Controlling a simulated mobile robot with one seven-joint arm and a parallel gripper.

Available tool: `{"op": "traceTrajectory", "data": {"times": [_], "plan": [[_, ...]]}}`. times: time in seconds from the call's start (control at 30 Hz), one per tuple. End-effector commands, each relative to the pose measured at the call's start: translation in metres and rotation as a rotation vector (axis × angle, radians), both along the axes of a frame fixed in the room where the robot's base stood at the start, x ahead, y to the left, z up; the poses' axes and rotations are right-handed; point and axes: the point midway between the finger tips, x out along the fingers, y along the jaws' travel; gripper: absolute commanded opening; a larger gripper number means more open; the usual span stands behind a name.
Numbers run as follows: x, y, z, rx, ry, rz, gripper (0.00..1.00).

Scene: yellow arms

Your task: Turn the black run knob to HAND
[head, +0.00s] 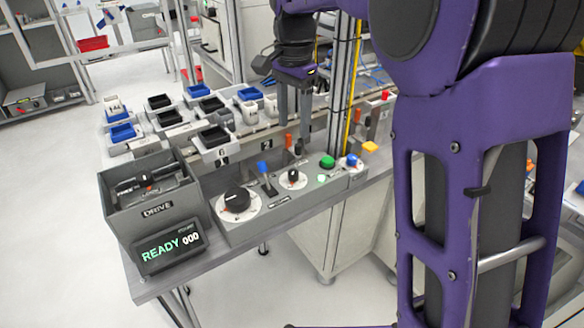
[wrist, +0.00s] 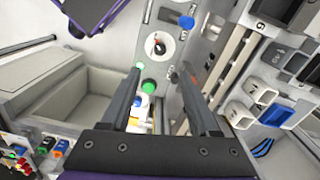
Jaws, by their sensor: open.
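A small black knob (head: 293,177) stands on a round white dial on the grey control panel (head: 250,228). My gripper (head: 295,122) is open and empty, above and behind the panel. In the wrist view its fingers (wrist: 159,75) stand apart, with the green button between them and nothing gripped.
A blue-tipped lever (head: 265,175) stands between the two black knobs. A green button (head: 327,162) and a blue knob (head: 352,159) are to the right. Orange and dark uprights stand behind. A display (head: 168,246) reads READY 000 beside the DRIVE box (head: 150,210).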

Motion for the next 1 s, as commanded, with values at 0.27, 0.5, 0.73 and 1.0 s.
{"op": "traceTrajectory", "data": {"times": [0.27, 0.5, 0.73, 1.0], "plan": [[-0.001, 0.000, -0.065, -0.001, 0.004, 0.000, 0.62], [-0.001, 0.000, -0.108, -0.001, 0.003, 0.000, 0.62], [0.000, 0.000, -0.125, -0.001, 0.001, 0.000, 0.62], [0.000, 0.000, -0.126, 0.000, 0.000, 0.000, 0.62]]}}
